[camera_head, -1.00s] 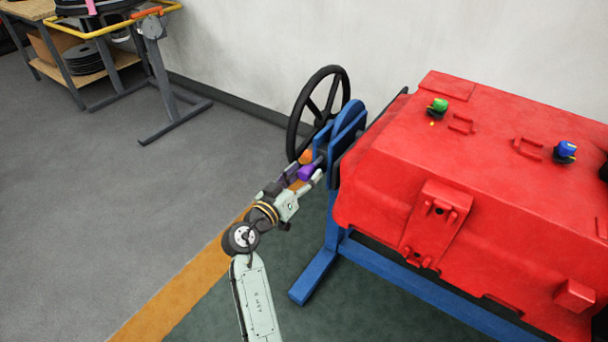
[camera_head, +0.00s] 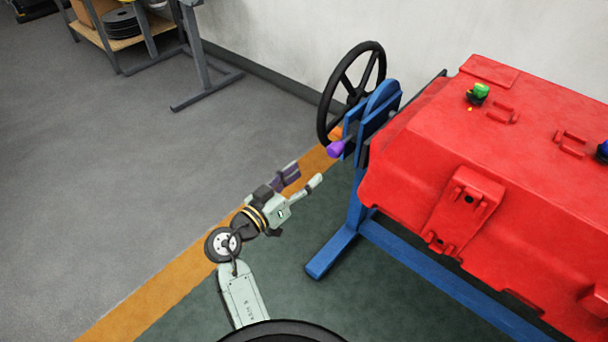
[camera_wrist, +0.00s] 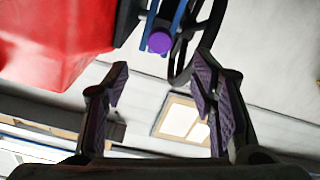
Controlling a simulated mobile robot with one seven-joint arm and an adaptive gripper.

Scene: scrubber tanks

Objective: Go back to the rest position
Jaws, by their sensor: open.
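My gripper (camera_head: 303,182) is open and empty in the head view, out over the floor to the lower left of the blue stand. The wrist view also shows my gripper (camera_wrist: 160,85), its two fingers wide apart with nothing between them. A purple knob (camera_head: 336,149) sits on the blue stand, apart from my fingertips; it shows beyond the fingers at the top of the wrist view (camera_wrist: 160,41). An orange knob (camera_head: 335,133) is just behind it in the head view.
A red tank (camera_head: 420,165) rests on a blue frame (camera_head: 336,250) at the right. A black handwheel (camera_head: 324,100) stands behind the knobs. A wooden shelf (camera_head: 122,44) is at the upper left. Grey floor (camera_head: 110,180) to the left is clear.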

